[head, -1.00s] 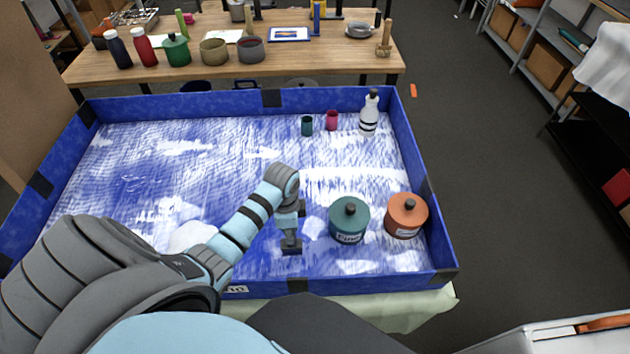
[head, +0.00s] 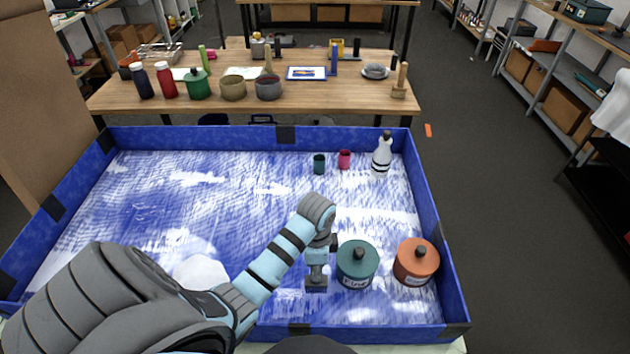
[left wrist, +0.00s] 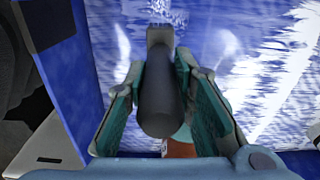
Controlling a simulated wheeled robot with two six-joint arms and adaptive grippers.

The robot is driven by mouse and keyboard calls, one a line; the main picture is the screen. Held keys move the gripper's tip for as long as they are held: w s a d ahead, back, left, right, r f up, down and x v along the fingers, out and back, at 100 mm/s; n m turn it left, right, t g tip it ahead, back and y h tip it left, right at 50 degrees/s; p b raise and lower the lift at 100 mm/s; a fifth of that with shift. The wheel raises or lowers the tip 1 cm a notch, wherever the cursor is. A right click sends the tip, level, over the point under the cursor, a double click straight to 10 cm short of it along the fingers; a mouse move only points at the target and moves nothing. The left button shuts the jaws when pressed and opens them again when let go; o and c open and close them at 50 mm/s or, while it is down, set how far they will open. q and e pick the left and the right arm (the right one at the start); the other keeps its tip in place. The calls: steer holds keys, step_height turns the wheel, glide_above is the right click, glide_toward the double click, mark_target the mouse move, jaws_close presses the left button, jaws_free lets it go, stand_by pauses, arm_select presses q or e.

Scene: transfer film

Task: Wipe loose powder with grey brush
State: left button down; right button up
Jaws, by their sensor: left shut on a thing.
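My left gripper (head: 319,256) is over the front right part of the blue tray and shut on the grey brush. In the left wrist view its teal-padded fingers (left wrist: 160,100) stand either side of the dark grey brush handle (left wrist: 160,92). The brush head shows in the head view (head: 316,285), low at the tray floor; I cannot tell if it touches. The tray wall (head: 220,140) is blue. My right gripper is not in view.
A teal lidded jar (head: 357,265) stands just right of my gripper, with an orange lidded jar (head: 416,262) beyond it. A white bottle (head: 382,156), a teal cup (head: 319,164) and a pink cup (head: 344,159) stand at the back. A wooden table (head: 300,95) is behind.

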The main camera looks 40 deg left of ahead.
arm_select(q)
steer(key=shift+r, duration=2.05)
steer(key=shift+f, duration=0.15)
